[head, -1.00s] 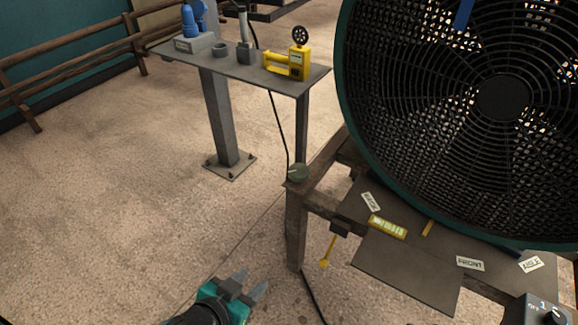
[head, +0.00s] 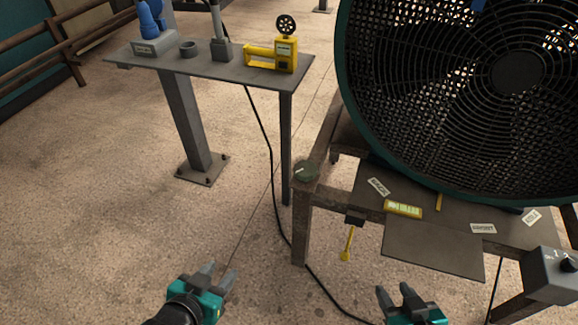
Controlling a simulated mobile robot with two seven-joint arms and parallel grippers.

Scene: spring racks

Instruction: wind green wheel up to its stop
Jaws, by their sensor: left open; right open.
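A small dark green wheel (head: 306,171) with a light mark on top sits at the near left corner of the rusty bench frame (head: 302,225). My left gripper (head: 217,273) is open and empty over the floor, below and left of the wheel in the picture, well apart from it. My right gripper (head: 394,292) is open and empty at the bottom of the view, below the bench's front and right of the wheel. Neither gripper touches anything.
A big black fan (head: 515,75) with a green rim stands over the bench. A yellow handle (head: 348,243) hangs below its front edge, and a grey dial box (head: 553,274) is at right. A side table (head: 215,68) stands back left. A black cable (head: 270,180) crosses the floor.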

